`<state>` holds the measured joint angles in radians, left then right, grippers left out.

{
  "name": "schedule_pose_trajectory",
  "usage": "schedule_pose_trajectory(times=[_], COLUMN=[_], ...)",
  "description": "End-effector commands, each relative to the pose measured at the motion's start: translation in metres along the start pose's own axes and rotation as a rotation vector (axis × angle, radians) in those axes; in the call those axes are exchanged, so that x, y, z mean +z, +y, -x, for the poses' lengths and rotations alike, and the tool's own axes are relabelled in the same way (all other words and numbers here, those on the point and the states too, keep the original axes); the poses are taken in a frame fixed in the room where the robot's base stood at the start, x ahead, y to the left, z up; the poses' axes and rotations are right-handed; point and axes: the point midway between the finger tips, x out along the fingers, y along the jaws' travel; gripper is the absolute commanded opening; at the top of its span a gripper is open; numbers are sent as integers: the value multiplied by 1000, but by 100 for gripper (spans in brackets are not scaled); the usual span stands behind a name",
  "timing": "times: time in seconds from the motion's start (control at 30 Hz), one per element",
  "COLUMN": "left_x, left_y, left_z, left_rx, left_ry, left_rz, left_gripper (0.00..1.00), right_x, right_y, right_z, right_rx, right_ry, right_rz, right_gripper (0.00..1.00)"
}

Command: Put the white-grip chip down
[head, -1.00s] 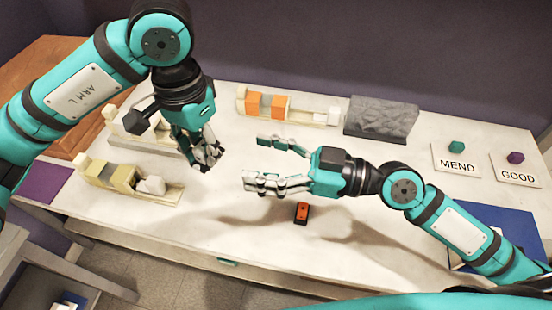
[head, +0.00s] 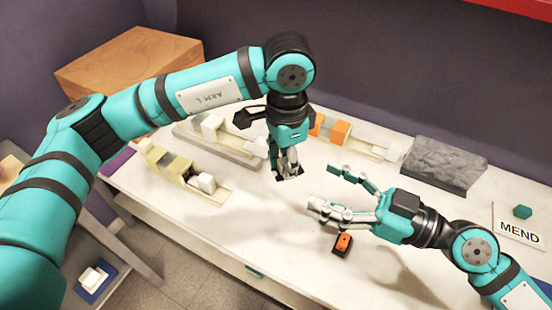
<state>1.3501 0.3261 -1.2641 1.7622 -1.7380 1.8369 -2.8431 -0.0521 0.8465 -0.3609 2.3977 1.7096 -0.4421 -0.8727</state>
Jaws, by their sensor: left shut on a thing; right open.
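My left gripper (head: 288,172) points down over the middle of the white table (head: 250,215). It is shut on a small dark piece, the chip (head: 291,178), mostly hidden by the fingers. Its white grip cannot be made out, and I cannot tell whether the chip touches the table. My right gripper (head: 326,188) is open and empty, just right of the left one, its fingers pointing left. A dark chip with an orange top (head: 343,242) lies on the table in front of the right gripper.
A holder with yellowish and white blocks (head: 170,170) stands at left, a grey tray (head: 240,155) behind it. A holder with orange blocks (head: 375,150) and a grey rough block (head: 440,165) stand at the back. A MEND card (head: 518,232) with a teal cube (head: 522,211) lies at right.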

Motion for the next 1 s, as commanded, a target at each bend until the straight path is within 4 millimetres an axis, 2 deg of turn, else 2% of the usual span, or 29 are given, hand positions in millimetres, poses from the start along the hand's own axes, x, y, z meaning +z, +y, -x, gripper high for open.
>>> schedule_pose_trajectory(times=[0.17, 0.5, 0.7, 0.87, 1.0], left_x=[12, 69, 90, 90, 66], left_y=[0, 9, 13, 14, 10], left_z=[13, 70, 92, 98, 98], left_rx=[-3, -4, -2, -1, 0], left_ry=[4, 4, 2, 1, -1], left_rz=[75, 476, 636, 699, 774], left_gripper=[0, 0, 0, 0, 0], right_x=[0, 0, 0, 0, 0], right_y=[0, 0, 0, 0, 0], right_z=[0, 0, 0, 0, 0], right_rx=[0, 0, 0, 0, 0], right_ry=[0, 0, 0, 0, 0], right_rz=[0, 0, 0, 0, 0], right_gripper=[67, 67, 67, 67, 67])
